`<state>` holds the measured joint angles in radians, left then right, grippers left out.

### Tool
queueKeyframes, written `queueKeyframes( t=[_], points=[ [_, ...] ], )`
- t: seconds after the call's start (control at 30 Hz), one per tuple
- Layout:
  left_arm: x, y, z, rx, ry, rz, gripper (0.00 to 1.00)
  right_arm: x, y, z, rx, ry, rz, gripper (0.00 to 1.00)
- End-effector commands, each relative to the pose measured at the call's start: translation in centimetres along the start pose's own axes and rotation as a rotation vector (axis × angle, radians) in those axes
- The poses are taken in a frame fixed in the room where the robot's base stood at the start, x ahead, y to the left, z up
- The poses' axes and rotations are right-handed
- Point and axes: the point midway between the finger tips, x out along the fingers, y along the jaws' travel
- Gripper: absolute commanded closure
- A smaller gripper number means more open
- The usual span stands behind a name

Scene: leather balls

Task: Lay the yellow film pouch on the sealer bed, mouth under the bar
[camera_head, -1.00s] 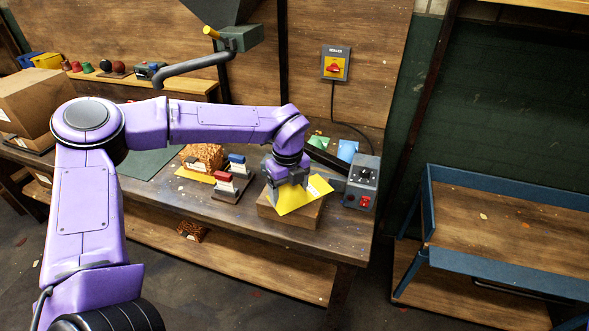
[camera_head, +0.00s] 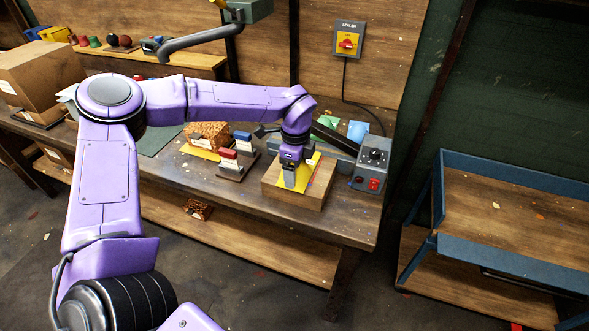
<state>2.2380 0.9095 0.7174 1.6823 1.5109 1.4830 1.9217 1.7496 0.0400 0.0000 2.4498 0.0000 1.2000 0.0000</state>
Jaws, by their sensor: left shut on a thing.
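The yellow film pouch (camera_head: 312,168) is flat over the wooden block (camera_head: 312,200) in front of the sealer; I cannot tell whether it rests on the wood. My left gripper (camera_head: 290,182) points down at the pouch's left part, shut on it and hiding some of it. The sealer has a grey control box (camera_head: 372,165) with a dial and red switch. Its dark bar (camera_head: 334,140) slopes up to the left, behind the block. The pouch's far edge lies near the bar; whether it is under it is unclear. My right gripper is out of view.
Red and blue stamp-like pieces on a dark stand (camera_head: 236,165) are left of the block, with a bag of brown bits (camera_head: 208,135) beyond. Green (camera_head: 325,127) and blue (camera_head: 358,131) pouches lie behind the bar. A blue-framed cart (camera_head: 510,215) stands right.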

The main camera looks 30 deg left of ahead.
Motion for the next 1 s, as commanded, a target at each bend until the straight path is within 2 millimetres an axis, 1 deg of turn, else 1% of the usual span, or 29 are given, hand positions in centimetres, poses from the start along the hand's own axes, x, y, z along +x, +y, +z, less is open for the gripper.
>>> queueKeyframes(
  t=[0.03,0.5,0.7,1.0],
  points=[
    [-0.1,-0.6,-0.1,0.000,0.000,-0.003,0.64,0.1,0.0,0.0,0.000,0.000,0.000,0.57],
    [-0.1,-4.9,-0.1,0.001,0.000,-0.002,0.64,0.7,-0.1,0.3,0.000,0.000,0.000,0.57],
    [-0.2,-5.8,-0.1,0.002,0.001,-0.001,0.64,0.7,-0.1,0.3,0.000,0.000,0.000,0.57],
    [-0.2,-6.0,-0.1,0.002,0.002,-0.002,0.64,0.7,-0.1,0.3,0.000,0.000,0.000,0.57]
  ],
)
